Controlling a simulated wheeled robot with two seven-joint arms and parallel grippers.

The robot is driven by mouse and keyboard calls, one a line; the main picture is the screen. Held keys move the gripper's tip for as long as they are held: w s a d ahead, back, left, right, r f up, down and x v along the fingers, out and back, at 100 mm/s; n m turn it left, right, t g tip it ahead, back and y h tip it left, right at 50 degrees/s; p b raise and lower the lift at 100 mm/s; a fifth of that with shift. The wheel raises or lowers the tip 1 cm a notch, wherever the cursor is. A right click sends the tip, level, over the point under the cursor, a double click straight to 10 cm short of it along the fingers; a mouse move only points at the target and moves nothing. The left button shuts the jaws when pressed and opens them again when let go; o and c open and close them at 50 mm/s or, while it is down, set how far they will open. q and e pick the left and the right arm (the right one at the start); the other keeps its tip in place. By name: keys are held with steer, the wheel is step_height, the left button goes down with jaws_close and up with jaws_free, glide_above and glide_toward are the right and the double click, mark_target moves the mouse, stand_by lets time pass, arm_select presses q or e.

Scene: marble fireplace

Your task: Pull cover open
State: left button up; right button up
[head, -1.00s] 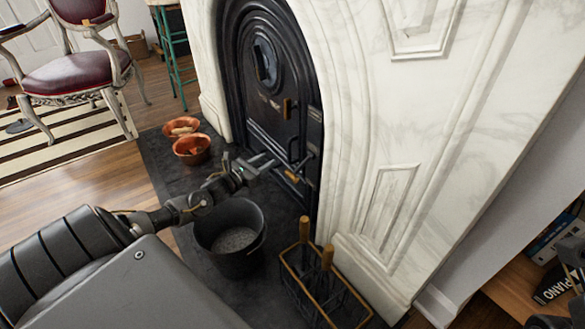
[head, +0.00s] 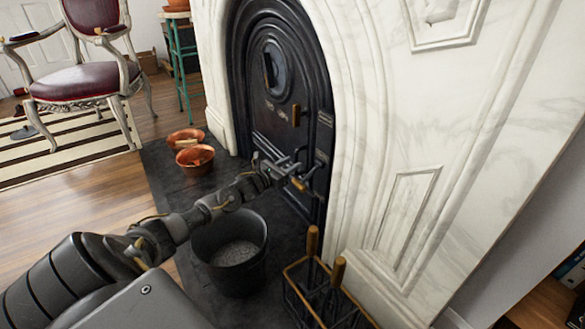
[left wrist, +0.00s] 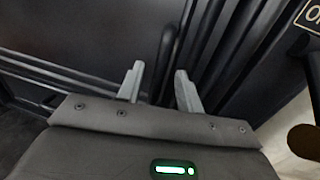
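The black arched iron cover (head: 272,130) stands upright in the fireplace opening and looks closed. It has a round raised centre, a small brass-coloured handle (head: 296,115) at its right side and a brass-tipped lever (head: 299,185) lower down. My left gripper (head: 289,163) is at the cover's lower right, just above that lever. In the left wrist view its two grey fingers (left wrist: 160,88) are apart, with a thin dark bar (left wrist: 166,62) showing between or just beyond their tips. Whether they touch it I cannot tell. My right gripper is out of view.
A black bucket (head: 256,272) stands below my left arm. Two copper bowls (head: 195,160) sit on the dark hearth (head: 170,195). The white marble surround (head: 350,120) borders the cover on the right.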

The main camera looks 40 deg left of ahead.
arm_select(q)
steer(key=shift+w+d, duration=0.15)
steer(key=shift+w, duration=0.7)
jaws_close()
